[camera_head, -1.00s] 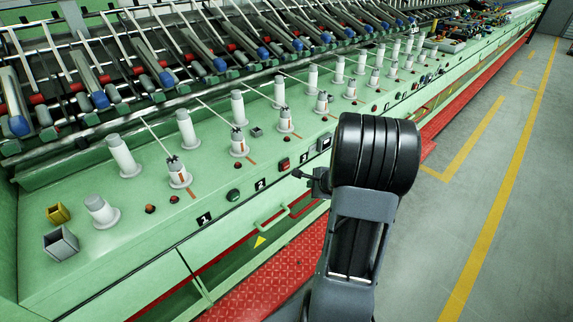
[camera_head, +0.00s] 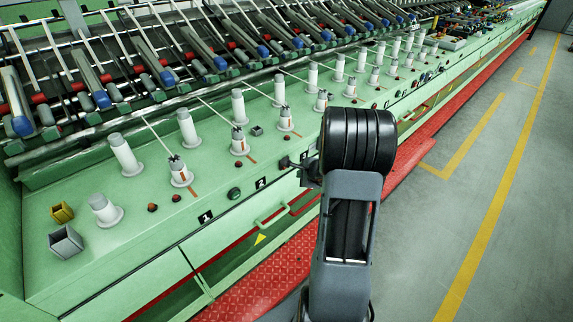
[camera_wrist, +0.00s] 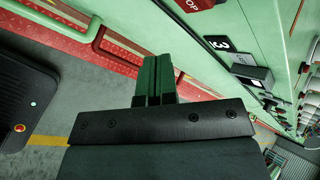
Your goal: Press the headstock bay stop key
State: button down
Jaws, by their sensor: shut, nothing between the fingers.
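A red key marked "STOP" (camera_wrist: 196,4) is cut by the top edge of the wrist view, on the green machine front beside a plate marked 3 (camera_wrist: 217,43). I cannot read a headstock label. My gripper (camera_wrist: 158,62) is shut and empty. Its fingers are below and left of the red key in that picture, apart from it. I cannot tell contact from that view.
A round green button (camera_head: 234,194) and a number 1 plate (camera_head: 205,217) lie left along the panel. A grey key (camera_wrist: 252,74) follows the 3 plate. White bobbins (camera_head: 188,128) stand behind. A green rail (camera_head: 271,217) and red tread plate (camera_head: 262,280) run below. Open floor lies right.

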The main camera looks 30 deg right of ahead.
jog(key=shift+w+a, duration=0.15)
jog(key=shift+w, duration=0.65)
jog(key=shift+w+a, duration=0.15)
jog(key=shift+w, duration=0.65)
jog(key=shift+w, duration=0.15)
dwell(0.9)
jog(key=shift+w+a+b, duration=0.1)
jog(key=shift+w+b, duration=0.2)
jog(key=shift+b, duration=0.05)
jog(key=shift+w, duration=0.4)
dwell(0.6)
jog(key=shift+s, duration=0.1)
dwell(0.3)
jog(key=shift+s+b, duration=0.5)
jog(key=shift+s, duration=0.25)
jog(key=shift+s+d+b, duration=0.2)
jog(key=shift+s+b, duration=0.1)
jog(key=shift+s, duration=0.5)
jog(key=shift+s+d+b, duration=0.15)
jog(key=shift+s+b, duration=0.1)
jog(key=shift+s, duration=0.6)
jog(key=shift+s+d+b, duration=0.2)
jog(key=shift+s+b, duration=0.1)
jog(key=shift+s, duration=0.5)
